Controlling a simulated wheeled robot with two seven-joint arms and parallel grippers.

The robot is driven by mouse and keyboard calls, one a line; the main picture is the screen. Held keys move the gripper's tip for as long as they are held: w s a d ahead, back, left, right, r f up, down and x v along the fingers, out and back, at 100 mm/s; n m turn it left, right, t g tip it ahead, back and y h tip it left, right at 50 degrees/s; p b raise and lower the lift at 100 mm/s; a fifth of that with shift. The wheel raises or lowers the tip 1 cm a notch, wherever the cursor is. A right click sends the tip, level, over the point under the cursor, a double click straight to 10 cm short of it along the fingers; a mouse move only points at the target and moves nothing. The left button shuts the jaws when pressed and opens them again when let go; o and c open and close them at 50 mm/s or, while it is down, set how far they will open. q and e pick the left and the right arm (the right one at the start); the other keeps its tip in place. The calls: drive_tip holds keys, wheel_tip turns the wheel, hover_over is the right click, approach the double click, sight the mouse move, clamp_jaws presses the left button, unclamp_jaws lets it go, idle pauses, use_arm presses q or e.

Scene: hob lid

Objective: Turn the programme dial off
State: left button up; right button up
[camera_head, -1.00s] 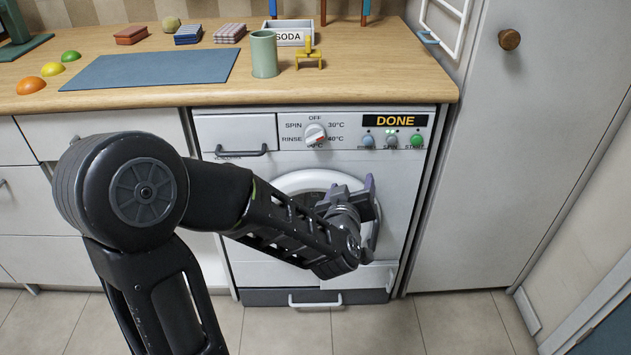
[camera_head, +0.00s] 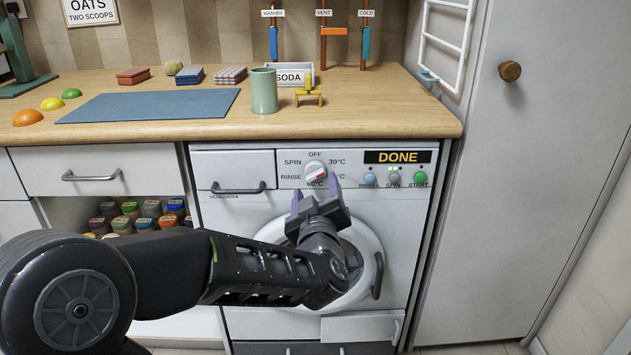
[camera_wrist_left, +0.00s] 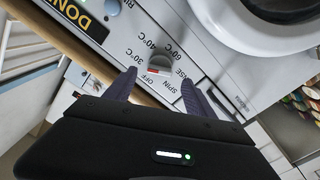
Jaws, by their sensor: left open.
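The programme dial (camera_head: 315,172) is a white knob with a red mark on the washing machine's panel (camera_head: 245,172). OFF is printed above it. In the head view the red mark sits at the lower right of the knob; its exact setting is unclear. My left gripper (camera_head: 314,190) is open just below and in front of the dial, fingers pointing up at the panel. In the left wrist view the dial (camera_wrist_left: 160,66) appears between and just beyond the open fingertips (camera_wrist_left: 158,76), with no clear contact. The 40°C label is partly hidden by a finger. My right gripper is out of view.
The display (camera_head: 397,157) reads DONE above several small buttons. The round door (camera_head: 372,250) is behind my left arm. A wooden worktop (camera_head: 400,115) overhangs the panel, with a green cup (camera_head: 264,90) on it. A tall cabinet (camera_head: 510,180) stands right.

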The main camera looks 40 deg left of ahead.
sight(316, 178)
use_arm(q)
drive_tip(key=x, duration=0.5)
drive_tip(key=shift+b, duration=0.35)
drive_tip(key=shift+c, duration=0.2)
drive_tip(key=c, duration=1.3)
